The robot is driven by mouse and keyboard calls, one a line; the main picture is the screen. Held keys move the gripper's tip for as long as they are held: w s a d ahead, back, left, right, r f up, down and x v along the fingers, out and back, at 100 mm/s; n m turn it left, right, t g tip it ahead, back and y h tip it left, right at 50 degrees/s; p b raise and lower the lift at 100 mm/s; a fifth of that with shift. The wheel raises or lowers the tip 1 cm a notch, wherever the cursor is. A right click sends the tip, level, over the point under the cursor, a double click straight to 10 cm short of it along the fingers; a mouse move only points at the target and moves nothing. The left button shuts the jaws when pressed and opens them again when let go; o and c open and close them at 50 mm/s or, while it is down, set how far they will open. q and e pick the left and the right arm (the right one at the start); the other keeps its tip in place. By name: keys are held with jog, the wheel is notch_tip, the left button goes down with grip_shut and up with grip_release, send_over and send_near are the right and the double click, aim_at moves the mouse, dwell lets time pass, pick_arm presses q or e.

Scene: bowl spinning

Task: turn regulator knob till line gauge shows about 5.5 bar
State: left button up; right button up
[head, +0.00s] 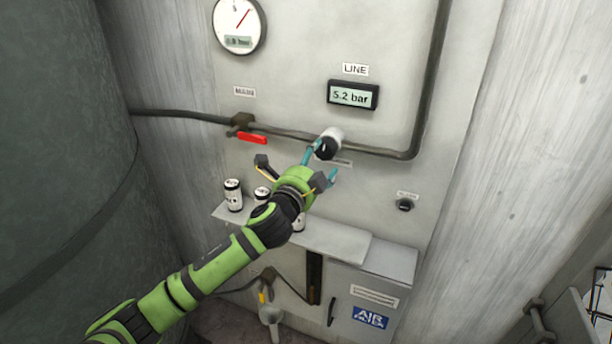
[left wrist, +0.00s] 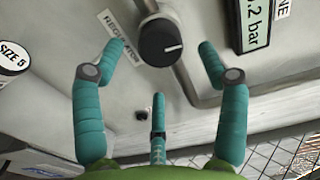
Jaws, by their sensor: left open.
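The line gauge (head: 352,96) is a small black-framed display below a LINE label and reads 5.2 bar. It is partly in the left wrist view (left wrist: 249,25). The regulator knob (left wrist: 165,42) is black and round with a white pointer line, beside a REGULATOR label (left wrist: 124,37). In the head view the knob (head: 327,147) sits just beyond my left gripper. My left gripper (head: 320,162) is open, with teal fingers on either side of the knob in the wrist view and apart from it. My right gripper is not in view.
A pipe (head: 412,150) runs across the panel behind the knob. A red lever (head: 252,138) is to the left. Several cans, one at left (head: 233,196), stand on a shelf (head: 330,244) below, over an air filter box (head: 372,295). A round dial gauge (head: 238,24) is at upper left.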

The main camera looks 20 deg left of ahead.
pick_arm(q)
jog(key=s, duration=0.7)
jog(key=shift+a, duration=0.15)
jog(key=shift+w+r, duration=0.1)
